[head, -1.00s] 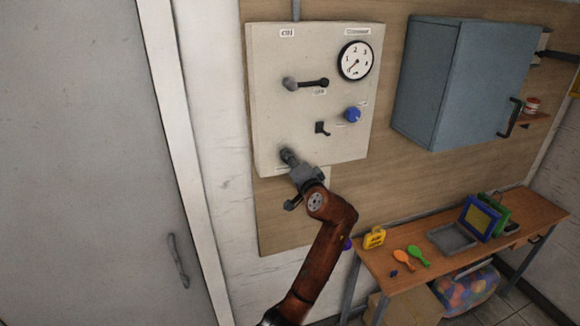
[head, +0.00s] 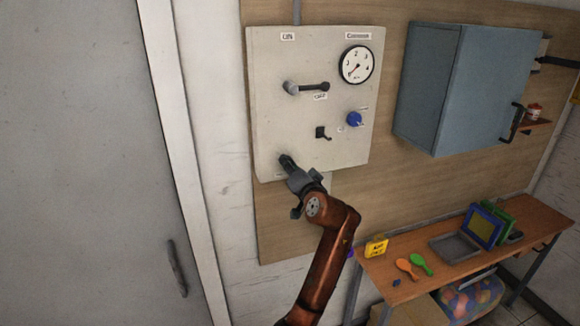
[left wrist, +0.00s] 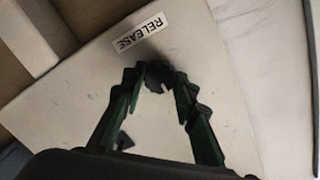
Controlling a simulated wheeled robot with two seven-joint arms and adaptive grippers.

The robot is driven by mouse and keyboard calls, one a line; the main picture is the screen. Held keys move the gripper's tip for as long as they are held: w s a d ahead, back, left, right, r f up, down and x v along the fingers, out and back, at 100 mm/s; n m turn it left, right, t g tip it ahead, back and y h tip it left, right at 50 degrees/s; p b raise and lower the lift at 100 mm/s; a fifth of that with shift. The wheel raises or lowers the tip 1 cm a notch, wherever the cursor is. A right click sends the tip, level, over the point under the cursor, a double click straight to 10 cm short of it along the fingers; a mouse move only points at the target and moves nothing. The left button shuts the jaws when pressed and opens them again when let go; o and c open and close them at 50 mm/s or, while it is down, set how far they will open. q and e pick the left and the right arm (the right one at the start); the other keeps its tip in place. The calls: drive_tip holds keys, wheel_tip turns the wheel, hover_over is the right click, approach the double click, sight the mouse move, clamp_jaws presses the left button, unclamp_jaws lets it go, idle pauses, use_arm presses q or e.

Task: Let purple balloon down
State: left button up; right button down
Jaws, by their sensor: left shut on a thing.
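A pale wall panel (head: 290,120) carries a dark knob at its lower left corner. In the left wrist view this dark knob (left wrist: 157,74) sits beside a label reading RELEASE (left wrist: 141,36). My left gripper (head: 290,170) is at the knob. In the left wrist view its fingers (left wrist: 158,80) are closed in around the knob, one on each side. A small purple patch (head: 350,253) shows beside my arm, left of the table; my arm partly hides it, and I cannot tell if it is a balloon. My right gripper is out of view.
The panel also has a lever (head: 308,88), a round gauge (head: 357,65), a blue knob (head: 354,119) and a small black switch (head: 322,133). A blue-grey cabinet (head: 460,90) hangs at the right. A wooden table (head: 400,268) holds several items. A grey door (head: 90,160) is at the left.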

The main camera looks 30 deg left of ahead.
use_arm(q)
drive_tip(key=shift+f, duration=0.15)
drive_tip(key=o, duration=1.1)
drive_tip(key=shift+o, duration=0.2)
drive_tip(key=v, duration=1.2)
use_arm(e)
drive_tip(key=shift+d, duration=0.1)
